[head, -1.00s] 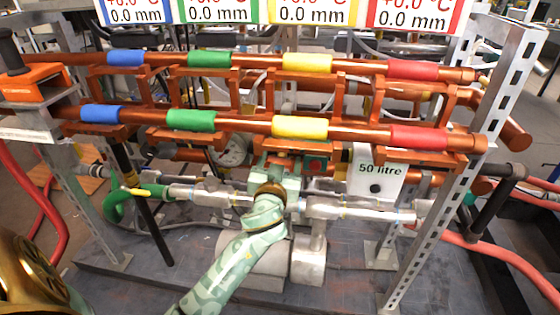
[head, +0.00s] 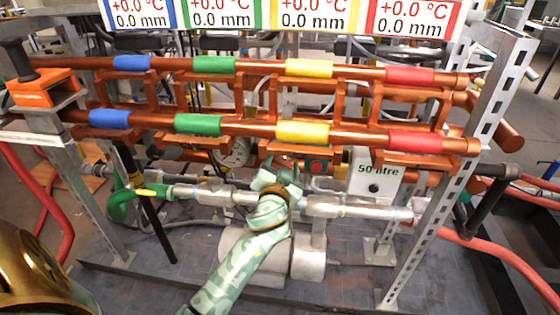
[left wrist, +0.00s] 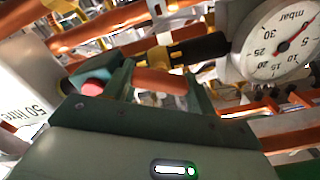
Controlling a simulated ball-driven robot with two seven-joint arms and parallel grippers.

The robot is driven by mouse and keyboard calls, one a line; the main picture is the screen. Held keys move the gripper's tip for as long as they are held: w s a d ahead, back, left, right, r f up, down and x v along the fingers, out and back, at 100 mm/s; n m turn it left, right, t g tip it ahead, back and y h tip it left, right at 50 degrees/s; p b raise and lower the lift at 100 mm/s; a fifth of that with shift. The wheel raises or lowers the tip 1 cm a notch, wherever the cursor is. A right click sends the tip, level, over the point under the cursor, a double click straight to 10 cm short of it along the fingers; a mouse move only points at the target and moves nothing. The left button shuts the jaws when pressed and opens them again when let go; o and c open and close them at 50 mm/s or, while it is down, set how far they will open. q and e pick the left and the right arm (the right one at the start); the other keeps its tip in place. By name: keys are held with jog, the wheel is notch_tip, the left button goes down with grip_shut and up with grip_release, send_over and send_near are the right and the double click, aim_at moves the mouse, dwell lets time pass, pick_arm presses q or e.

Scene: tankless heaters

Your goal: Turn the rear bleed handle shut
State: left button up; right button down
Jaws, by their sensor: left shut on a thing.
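My left gripper (head: 280,171) is under the front copper rail in the head view, near the middle of the rig. In the left wrist view its two green fingers (left wrist: 158,78) stand apart with an orange-brown bar (left wrist: 157,83) filling the gap. It is shut on this bar; I cannot tell for sure whether the bar is the rear bleed handle. A yellow and black lever-like part (left wrist: 190,50) lies just beyond the fingertips. The gripper hides what it holds in the head view. My right gripper is not in view.
A pressure gauge (left wrist: 280,40) is close on the right in the wrist view. A red button (left wrist: 95,88) and a white 50 litre tank (head: 372,187) are near the gripper. Copper rails run above it. A slotted metal post (head: 440,210) stands at right.

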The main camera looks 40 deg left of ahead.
pick_arm(q)
jog(key=m+p, duration=0.1)
jog(key=m, duration=0.3)
jog(key=shift+r+m+p, duration=0.1)
jog(key=shift+m+p, duration=0.2)
jog(key=m, duration=0.2)
jog(key=shift+d+m+p, duration=0.1)
jog(key=shift+m+p, duration=0.3)
jog(key=shift+m, duration=0.8)
jog(key=shift+m+p, duration=0.5)
jog(key=shift+m, duration=0.8)
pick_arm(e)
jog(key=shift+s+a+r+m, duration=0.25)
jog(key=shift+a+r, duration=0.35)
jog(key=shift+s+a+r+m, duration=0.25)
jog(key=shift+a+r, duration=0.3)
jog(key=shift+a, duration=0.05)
pick_arm(q)
jog(key=shift+f, duration=0.2)
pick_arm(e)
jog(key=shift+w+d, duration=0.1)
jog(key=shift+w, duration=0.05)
